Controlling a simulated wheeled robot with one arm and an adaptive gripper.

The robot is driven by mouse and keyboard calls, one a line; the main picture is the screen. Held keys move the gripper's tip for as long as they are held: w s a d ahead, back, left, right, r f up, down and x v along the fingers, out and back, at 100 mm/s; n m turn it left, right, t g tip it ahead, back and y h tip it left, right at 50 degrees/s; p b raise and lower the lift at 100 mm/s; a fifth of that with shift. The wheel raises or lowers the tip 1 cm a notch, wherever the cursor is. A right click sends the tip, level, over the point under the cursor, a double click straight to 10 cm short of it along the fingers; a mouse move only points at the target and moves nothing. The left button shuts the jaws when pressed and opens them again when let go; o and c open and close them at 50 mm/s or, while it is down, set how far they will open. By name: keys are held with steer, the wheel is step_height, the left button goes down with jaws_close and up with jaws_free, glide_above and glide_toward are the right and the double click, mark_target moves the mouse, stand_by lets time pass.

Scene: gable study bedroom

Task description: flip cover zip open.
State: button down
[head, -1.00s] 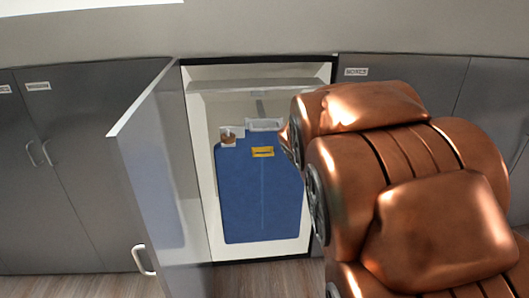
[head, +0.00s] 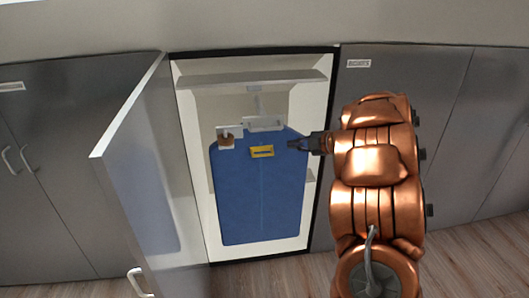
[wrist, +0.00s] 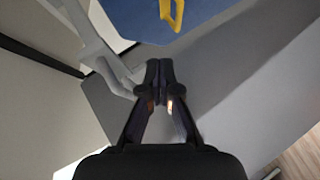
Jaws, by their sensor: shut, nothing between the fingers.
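A blue garment cover (head: 260,195) hangs inside an open cupboard in the head view. A yellow tab with a dark slot (head: 262,152) is on its upper front; this tab also shows at the top of the wrist view (wrist: 172,12). A thin line runs down the cover's middle below the tab. My gripper (head: 292,144) is shut and empty, at the cover's upper right, to the right of the tab and apart from it. In the wrist view the fingertips (wrist: 159,64) are together, below the blue cover (wrist: 205,15).
The cupboard door (head: 150,170) stands open at the left. A shelf (head: 250,78) is above the cover. A white tag with a brown picture (head: 229,137) sits at the cover's upper left. Closed grey cupboards (head: 60,170) flank the opening; wooden floor lies in front.

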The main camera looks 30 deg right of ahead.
mark_target(268, 155)
steer(key=shift+s+a+f+n+y, duration=0.25)
steer(key=shift+s+a+f+y, duration=0.05)
steer(key=shift+s+f+y, duration=0.2)
steer(key=shift+s+a+f+n+y, duration=0.25)
steer(key=shift+s+f+y, duration=0.15)
steer(key=shift+f, duration=0.05)
steer(key=shift+w+d+f+p+x, duration=0.1)
steer(key=shift+d+f+p+x, duration=0.4)
steer(key=shift+x, duration=1.65)
steer(key=shift+w+d+p+x, duration=0.1)
steer(key=shift+d+p+x, duration=0.2)
steer(key=shift+p+x, duration=1.2)
steer(key=shift+w+d+f+x, duration=0.15)
steer(key=shift+d+x, duration=0.25)
steer(key=shift+x, duration=2.4)
steer(key=shift+s+a+f, duration=0.1)
steer(key=shift+f, duration=0.1)
step_height(268, 155, down, 42)
steer(key=b, duration=2.3)
steer(key=shift+f+b, duration=0.2)
steer(key=shift+b, duration=0.2)
